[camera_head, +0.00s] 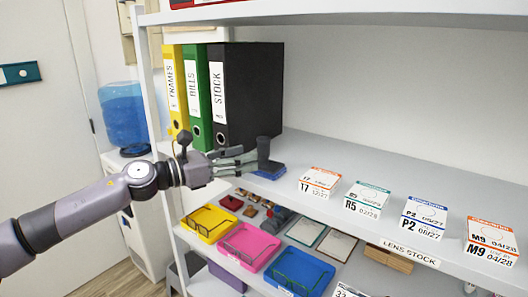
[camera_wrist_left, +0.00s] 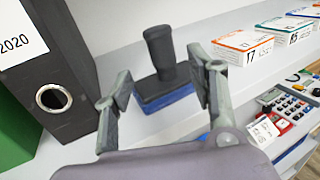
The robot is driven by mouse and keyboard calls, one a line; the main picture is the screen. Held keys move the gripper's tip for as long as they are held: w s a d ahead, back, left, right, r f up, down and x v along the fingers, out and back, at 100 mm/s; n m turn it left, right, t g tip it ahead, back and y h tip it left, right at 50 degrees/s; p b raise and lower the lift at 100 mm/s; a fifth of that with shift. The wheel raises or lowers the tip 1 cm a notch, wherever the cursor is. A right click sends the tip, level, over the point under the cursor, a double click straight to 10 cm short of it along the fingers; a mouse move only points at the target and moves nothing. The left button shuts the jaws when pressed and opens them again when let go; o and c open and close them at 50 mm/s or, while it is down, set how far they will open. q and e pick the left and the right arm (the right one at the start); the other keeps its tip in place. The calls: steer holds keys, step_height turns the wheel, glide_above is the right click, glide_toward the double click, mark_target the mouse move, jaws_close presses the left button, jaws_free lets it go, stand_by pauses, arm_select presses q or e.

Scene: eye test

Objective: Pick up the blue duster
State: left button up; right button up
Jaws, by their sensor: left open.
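The blue duster (camera_head: 266,176) has a blue base and a dark upright handle, and stands on the upper shelf near its front edge, right of the black binder. In the left wrist view the duster (camera_wrist_left: 168,103) sits ahead, between the two fingers. My left gripper (camera_head: 242,159) is open and comes in from the left, with its fingertips close to the duster. Whether the fingers touch it, I cannot tell. My right gripper is not in view.
The black STOCK binder (camera_head: 250,97), green binder (camera_head: 197,128) and yellow binder (camera_head: 173,112) stand left of the duster. Small labelled boxes, such as the orange-topped one (camera_head: 319,180), line the shelf's front to the right. Coloured trays (camera_head: 250,246) lie on the shelf below.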

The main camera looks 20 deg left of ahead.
mark_target(263, 152)
arm_select(q)
steer(key=shift+w+d, duration=0.4)
steer(key=shift+w, duration=0.05)
steer(key=p+x, duration=0.3)
steer(key=x, duration=0.1)
steer(key=shift+d+r, duration=0.15)
steer(key=shift+d, duration=0.15)
steer(key=shift+w+d, duration=0.3)
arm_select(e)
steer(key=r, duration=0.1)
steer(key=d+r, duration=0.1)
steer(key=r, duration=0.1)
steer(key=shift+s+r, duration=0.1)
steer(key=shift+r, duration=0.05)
arm_select(q)
steer(key=shift+s+a, duration=0.1)
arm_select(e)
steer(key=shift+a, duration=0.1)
arm_select(q)
steer(key=c, duration=0.4)
jaws_close()
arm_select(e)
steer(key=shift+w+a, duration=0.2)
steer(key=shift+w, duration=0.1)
